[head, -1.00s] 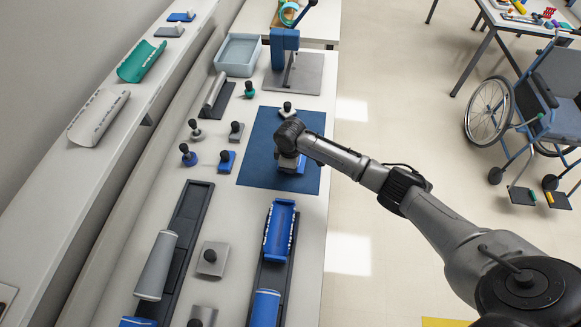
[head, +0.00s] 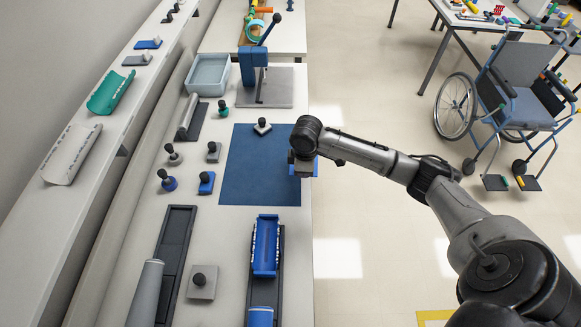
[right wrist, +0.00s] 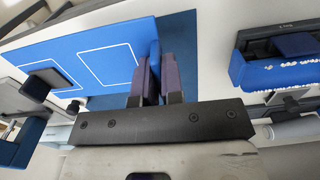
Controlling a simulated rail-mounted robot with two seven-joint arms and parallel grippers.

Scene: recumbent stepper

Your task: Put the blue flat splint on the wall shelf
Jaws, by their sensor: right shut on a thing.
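My right gripper (head: 302,171) is above the right edge of the dark blue mat (head: 248,180). In the right wrist view its fingers (right wrist: 154,72) are shut on the upright edge of the blue flat splint (right wrist: 100,62), a bright blue plate with white outlines. In the head view the gripper mostly hides the splint; a blue sliver (head: 316,166) shows beside it. The wall shelf (head: 97,180) is the long white ledge at left. It carries a grey curved splint (head: 72,153), a green curved splint (head: 110,92) and small blue and grey flat pieces. My left gripper is not in view.
Several knobbed blocks stand between the mat and the shelf, including a blue one (head: 206,182). A blue curved splint (head: 266,247) sits in a dark stand. A pale blue bin (head: 208,74) and a blue lever press (head: 253,65) stand behind. The shelf's near part looks clear.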

